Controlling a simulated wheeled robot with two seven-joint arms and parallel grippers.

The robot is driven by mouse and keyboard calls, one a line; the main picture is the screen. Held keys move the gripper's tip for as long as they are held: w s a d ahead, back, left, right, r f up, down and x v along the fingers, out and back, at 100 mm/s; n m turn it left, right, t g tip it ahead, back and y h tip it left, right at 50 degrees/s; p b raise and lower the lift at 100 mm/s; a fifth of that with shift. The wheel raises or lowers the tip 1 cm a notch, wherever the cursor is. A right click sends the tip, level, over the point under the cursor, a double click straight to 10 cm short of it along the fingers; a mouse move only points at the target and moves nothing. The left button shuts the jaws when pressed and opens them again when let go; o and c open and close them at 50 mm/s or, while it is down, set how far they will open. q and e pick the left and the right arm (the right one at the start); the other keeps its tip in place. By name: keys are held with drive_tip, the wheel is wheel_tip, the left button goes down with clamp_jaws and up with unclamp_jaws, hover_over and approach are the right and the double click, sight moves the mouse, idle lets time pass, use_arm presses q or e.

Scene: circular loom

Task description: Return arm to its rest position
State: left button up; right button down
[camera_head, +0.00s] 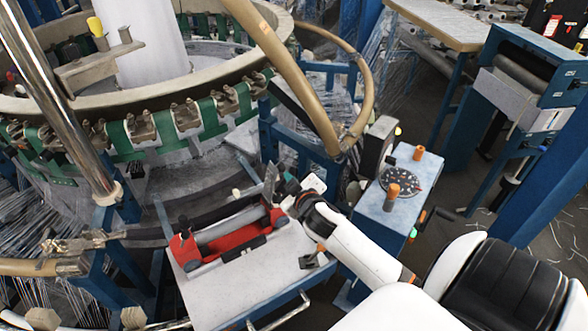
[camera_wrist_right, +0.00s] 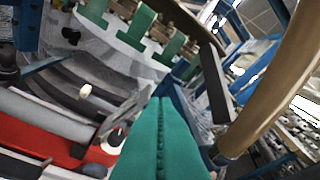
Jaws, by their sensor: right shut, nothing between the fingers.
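My right arm comes in from the lower right of the head view. Its gripper (camera_head: 277,187) is above the far right corner of a pale table, beside the right end of a red holder (camera_head: 226,243) with a grey cylinder. In the right wrist view, the two green fingers (camera_wrist_right: 160,105) are pressed together along a seam with nothing between them. The red holder also shows at the lower left there (camera_wrist_right: 50,140). In the head view the fingertips are small and partly hidden by the wrist. I cannot make out my left gripper.
The pale table (camera_head: 262,290) has free room in front of the red holder. The circular loom's ring (camera_head: 60,108) with green straps stands at the left. A curved tan tube (camera_head: 287,70) rises behind the gripper. A blue control box (camera_head: 402,208) with orange knobs stands right of it.

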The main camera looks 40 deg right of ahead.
drive_tip(key=s+a+f+g+y, duration=0.25)
drive_tip(key=s+a, duration=0.35)
drive_tip(key=s, duration=0.3)
drive_tip(key=s+a+f+m+g+y, duration=0.1)
drive_tip(key=s+a+f+g, duration=0.1)
drive_tip(key=s+a+g, duration=0.4)
drive_tip(key=s+a+f+g+y, duration=0.2)
drive_tip(key=s+a, duration=0.5)
drive_tip(key=s, duration=0.4)
wheel_tip(320, 180, down, 30)
drive_tip(key=s+g+b, duration=0.2)
drive_tip(key=s+b, duration=0.1)
use_arm(q)
wheel_tip(320, 180, down, 5)
drive_tip(key=shift+d+r+b, duration=0.1)
drive_tip(key=shift+b, duration=0.65)
use_arm(e)
drive_tip(key=s+d+f, duration=0.2)
drive_tip(key=s+f, duration=1.3)
drive_tip(key=f, duration=0.1)
drive_tip(key=shift+s+d+f+g+h, duration=0.2)
drive_tip(key=shift+d+f+g+h, duration=0.1)
drive_tip(key=shift+f+g+h, duration=0.1)
